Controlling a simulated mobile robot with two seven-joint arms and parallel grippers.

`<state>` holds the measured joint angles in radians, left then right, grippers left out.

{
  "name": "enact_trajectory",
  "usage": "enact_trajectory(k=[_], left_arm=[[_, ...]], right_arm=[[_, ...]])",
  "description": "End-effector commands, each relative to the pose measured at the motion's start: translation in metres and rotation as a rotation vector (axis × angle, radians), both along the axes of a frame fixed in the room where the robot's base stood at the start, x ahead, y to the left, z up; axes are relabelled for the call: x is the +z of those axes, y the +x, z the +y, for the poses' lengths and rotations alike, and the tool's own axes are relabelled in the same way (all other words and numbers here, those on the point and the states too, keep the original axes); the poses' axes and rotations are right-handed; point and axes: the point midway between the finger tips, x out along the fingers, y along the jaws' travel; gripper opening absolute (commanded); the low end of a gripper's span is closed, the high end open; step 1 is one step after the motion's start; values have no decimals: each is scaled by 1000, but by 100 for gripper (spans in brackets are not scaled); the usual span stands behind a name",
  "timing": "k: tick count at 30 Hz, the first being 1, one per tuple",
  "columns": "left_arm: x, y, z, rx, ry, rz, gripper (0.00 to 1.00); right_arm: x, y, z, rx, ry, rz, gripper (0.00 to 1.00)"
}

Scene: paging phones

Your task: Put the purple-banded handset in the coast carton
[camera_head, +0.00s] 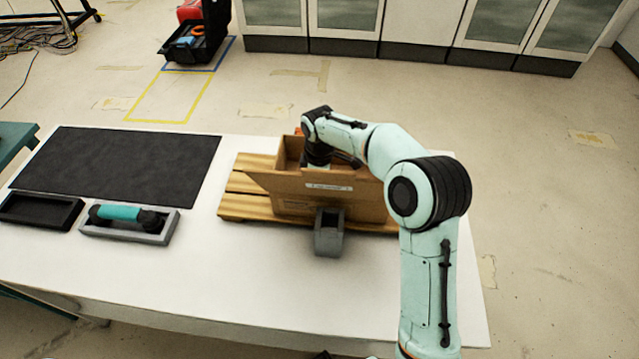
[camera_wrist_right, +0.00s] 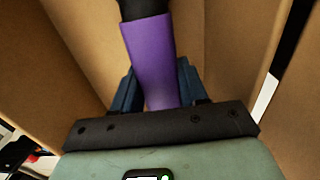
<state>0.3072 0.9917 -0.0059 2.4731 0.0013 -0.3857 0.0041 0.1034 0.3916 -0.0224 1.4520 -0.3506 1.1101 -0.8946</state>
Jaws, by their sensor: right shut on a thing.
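The purple-banded handset (camera_wrist_right: 152,60) shows in the right wrist view, with a dark end at the top of the picture. My right gripper (camera_wrist_right: 155,92) is shut on its purple band, and cardboard walls surround both. In the head view my right gripper reaches down into the open cardboard carton (camera_head: 330,207), and its fingers and the handset are hidden there. The carton has a white label on its front, too small to read. I cannot tell whether the handset touches the carton's floor. My left gripper is in neither view.
The carton stands on a wooden pallet (camera_head: 240,205) on the white table (camera_head: 190,275). A grey block-like holder (camera_head: 328,240) stands in front of it. At left are a teal-banded handset (camera_head: 120,212) in a grey tray (camera_head: 150,238), an empty black tray (camera_head: 38,212) and a dark mat (camera_head: 120,165).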

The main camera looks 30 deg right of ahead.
Motion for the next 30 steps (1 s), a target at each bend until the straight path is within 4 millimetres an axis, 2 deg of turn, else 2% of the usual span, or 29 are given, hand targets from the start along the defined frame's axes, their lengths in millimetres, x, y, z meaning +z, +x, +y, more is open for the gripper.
enact_trajectory(k=[11, 12, 13, 14, 23, 26, 30], left_arm=[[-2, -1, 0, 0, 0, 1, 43], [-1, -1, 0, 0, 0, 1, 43], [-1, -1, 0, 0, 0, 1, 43], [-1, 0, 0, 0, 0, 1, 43], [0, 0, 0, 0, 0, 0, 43], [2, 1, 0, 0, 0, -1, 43], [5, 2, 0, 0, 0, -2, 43]], right_arm=[[-4, 0, 0, 0, 0, -1, 3], [-3, 0, 0, 0, 0, 0, 56], [-3, 0, 0, 0, 0, 0, 66], [-3, 0, 0, 0, 0, 0, 68], [-1, 0, 0, 0, 0, -1, 68], [7, 1, 0, 0, 0, -4, 68], [32, 1, 0, 0, 0, -6, 68]])
